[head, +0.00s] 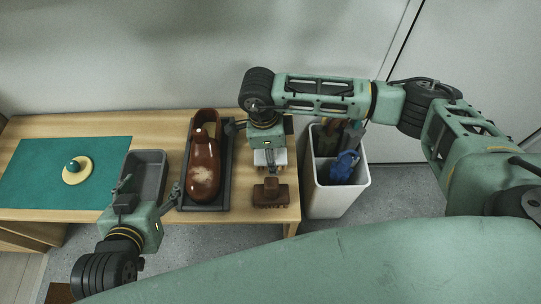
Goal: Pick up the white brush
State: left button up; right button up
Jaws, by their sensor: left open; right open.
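The white brush (261,158) lies on the right part of the wooden table, partly hidden by my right gripper. Only pale parts of it show below the gripper body. My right gripper (256,148) is open, pointing down directly over it; I cannot tell whether the fingers touch it. My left gripper (150,186) is open and empty near the front edge of the table, by the grey tray.
A brown brush (270,194) lies just in front of the white one. A brown shoe (204,175) stands on a dark tray (188,203) to the left. A grey bin (151,158), green mat (112,152) with a yellow disc (78,171), and white two-part container (332,204) are nearby.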

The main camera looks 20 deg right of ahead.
jog(key=shift+c, duration=0.6)
jog(key=c, duration=1.2)
jog(key=shift+o, duration=0.2)
jog(key=shift+r, duration=0.25)
notch_tip(320, 180, up, 9)
jog(key=shift+f+p, duration=0.1)
jog(key=shift+p, duration=1)
pick_arm(q)
jog(key=s+a+f+g, duration=0.1)
jog(key=s+f+g, duration=0.2)
jog(key=s, duration=0.2)
jog(key=s+a+f+g+y, duration=0.1)
jog(key=s+a+f+g, duration=0.1)
jog(key=s, duration=0.3)
jog(key=shift+s+a+f+g, duration=0.2)
jog(key=shift+a+f+g, duration=0.1)
jog(key=shift+f+g, duration=0.1)
pick_arm(e)
jog(key=shift+r, duration=0.35)
